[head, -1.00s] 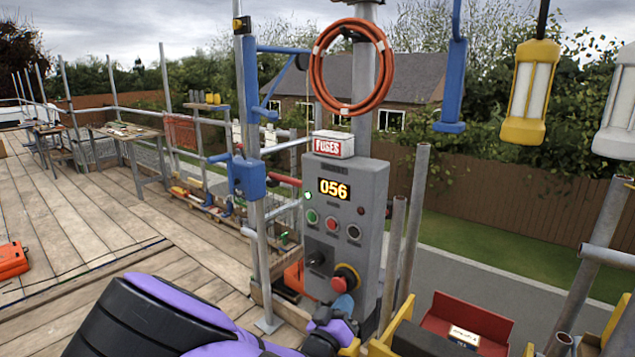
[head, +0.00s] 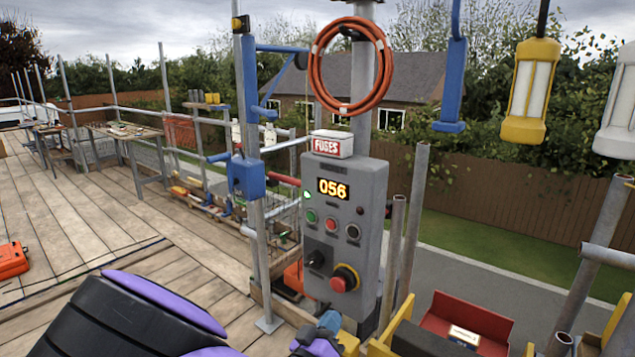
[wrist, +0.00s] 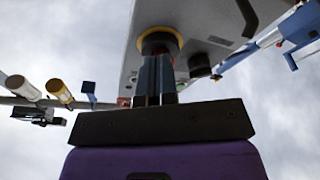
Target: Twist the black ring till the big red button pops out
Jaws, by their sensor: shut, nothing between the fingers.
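The big red button (head: 338,285) sits low on the front of the grey control box (head: 372,215). The black ring (head: 346,271) is around it, with a yellow collar behind. In the wrist view the black ring (wrist: 158,42) and yellow collar (wrist: 176,37) show beyond my fingers, and the red face is hidden. My gripper (head: 330,319) is below the button in the head view, apart from it. In the wrist view my gripper (wrist: 156,62) has its fingers together and empty, pointing towards the ring. I cannot tell whether the button is in or out.
A black knob (head: 315,258) is left of the button, with small buttons and a 056 display (head: 333,188) above. Grey pipes (head: 408,230) stand close on the right. A red tray (head: 470,318) is at lower right. Open air lies before the box.

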